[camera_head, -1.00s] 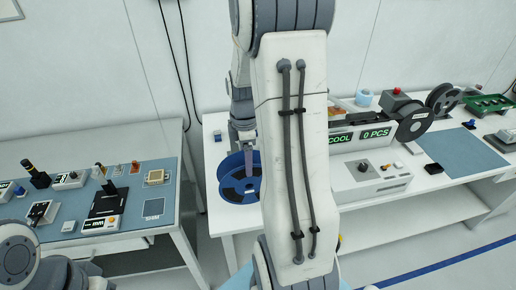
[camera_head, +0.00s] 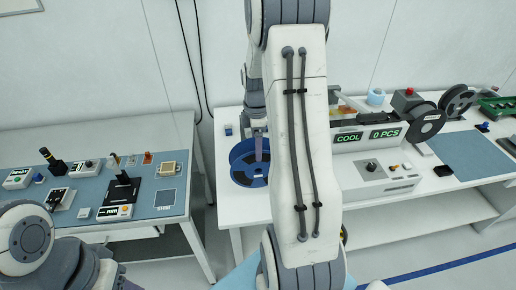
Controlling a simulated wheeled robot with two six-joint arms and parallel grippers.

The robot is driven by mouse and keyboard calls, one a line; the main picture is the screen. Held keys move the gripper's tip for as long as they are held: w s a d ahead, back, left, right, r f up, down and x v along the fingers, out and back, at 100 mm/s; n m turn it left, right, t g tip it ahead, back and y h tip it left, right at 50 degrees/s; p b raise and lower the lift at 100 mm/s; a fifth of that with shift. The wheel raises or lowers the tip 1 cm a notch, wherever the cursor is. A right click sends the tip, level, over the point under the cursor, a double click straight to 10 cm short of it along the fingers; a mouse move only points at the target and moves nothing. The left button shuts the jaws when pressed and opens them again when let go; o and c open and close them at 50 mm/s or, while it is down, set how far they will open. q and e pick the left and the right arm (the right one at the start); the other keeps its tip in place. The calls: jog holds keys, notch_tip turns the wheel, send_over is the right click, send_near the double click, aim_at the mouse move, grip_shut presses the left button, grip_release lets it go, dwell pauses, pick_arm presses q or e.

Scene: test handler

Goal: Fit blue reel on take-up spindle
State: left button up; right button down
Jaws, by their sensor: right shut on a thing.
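The blue reel (camera_head: 240,172) shows in the head view left of my large white arm link, over the left end of the white bench. My right gripper (camera_head: 260,152) points down and is shut on the reel. I cannot tell whether the reel touches the bench top. The take-up spindle cannot be made out; my arm hides part of the bench and machine. Part of my left arm shows at the lower left, but its gripper is out of view.
A machine with green COOL and 0 PCS displays (camera_head: 368,137) stands right of my arm, with black reels (camera_head: 425,124) at its right end. A blue mat (camera_head: 468,156) lies farther right. A second table (camera_head: 150,232) with several instruments stands left, across a gap.

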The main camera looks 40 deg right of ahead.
jog(key=shift+w+d, duration=0.35)
jog(key=shift+w, duration=0.2)
jog(key=shift+p, duration=0.5)
dwell(1.2)
jog(key=shift+w+d+p, duration=0.25)
jog(key=shift+w+d, duration=0.15)
jog(key=shift+w, duration=0.2)
jog(key=shift+w+d+p, duration=0.25)
jog(key=shift+w+d, duration=0.1)
jog(key=shift+w, duration=0.25)
jog(key=shift+w+d, duration=0.15)
jog(key=shift+w, duration=0.15)
jog(key=shift+w+d+p, duration=0.45)
jog(key=shift+w+d, duration=0.1)
jog(key=shift+w, duration=0.35)
jog(key=shift+w+d+p, duration=0.45)
jog(key=shift+w+d, duration=0.15)
jog(key=shift+w, duration=0.35)
jog(key=shift+w+d+p, duration=0.45)
jog(key=shift+w+d, duration=0.1)
jog(key=shift+w, duration=0.35)
grip_release()
